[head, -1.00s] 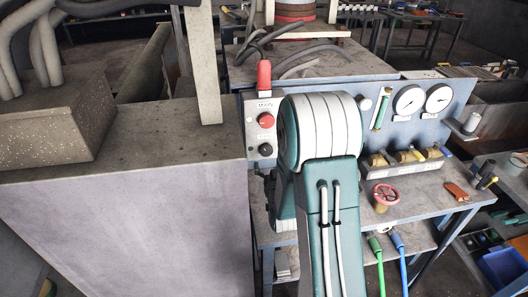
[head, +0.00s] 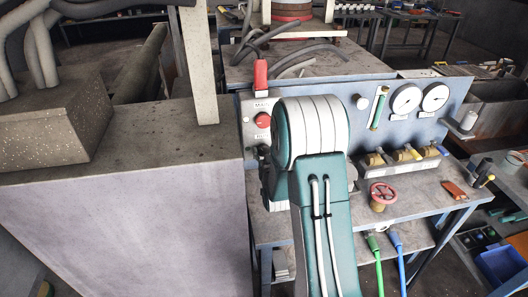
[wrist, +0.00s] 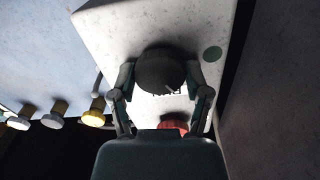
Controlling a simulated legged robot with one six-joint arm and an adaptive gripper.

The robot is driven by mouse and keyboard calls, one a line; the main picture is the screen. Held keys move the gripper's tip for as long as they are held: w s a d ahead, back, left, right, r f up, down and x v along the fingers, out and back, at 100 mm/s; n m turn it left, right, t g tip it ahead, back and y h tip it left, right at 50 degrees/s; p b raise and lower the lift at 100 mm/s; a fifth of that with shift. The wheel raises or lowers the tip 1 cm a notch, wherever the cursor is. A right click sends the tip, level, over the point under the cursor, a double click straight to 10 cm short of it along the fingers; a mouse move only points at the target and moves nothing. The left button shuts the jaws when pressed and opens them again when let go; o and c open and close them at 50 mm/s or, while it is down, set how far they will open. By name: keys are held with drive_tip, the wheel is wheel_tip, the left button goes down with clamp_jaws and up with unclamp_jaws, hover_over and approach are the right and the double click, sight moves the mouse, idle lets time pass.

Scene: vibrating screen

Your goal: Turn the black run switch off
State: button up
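The black run switch (wrist: 160,70) is a round dark knob on a pale speckled panel (wrist: 110,20) in the wrist view. A small white mark shows near its lower right edge, beside partly covered lettering. My gripper (wrist: 160,76) has one finger on each side of the knob, with the tips close to its edges. The fingers are spread; I cannot tell whether they touch it. In the head view the knob is hidden behind my arm, while the control panel (head: 247,104) partly shows.
A red knob (head: 263,120) is on the same panel; it also shows in the wrist view (wrist: 173,124) close to my gripper's body. A green disc (wrist: 212,53) is beside the black knob. Gauges (head: 406,98) and valves (head: 408,153) lie to the right. A large block (head: 120,215) stands left.

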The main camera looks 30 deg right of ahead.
drive_tip(key=shift+m, duration=2.9)
drive_tip(key=shift+r, duration=0.1)
drive_tip(key=o, duration=1.2)
drive_tip(key=shift+w+d, duration=0.1)
drive_tip(key=shift+c, duration=0.2)
drive_tip(key=v, duration=1.2)
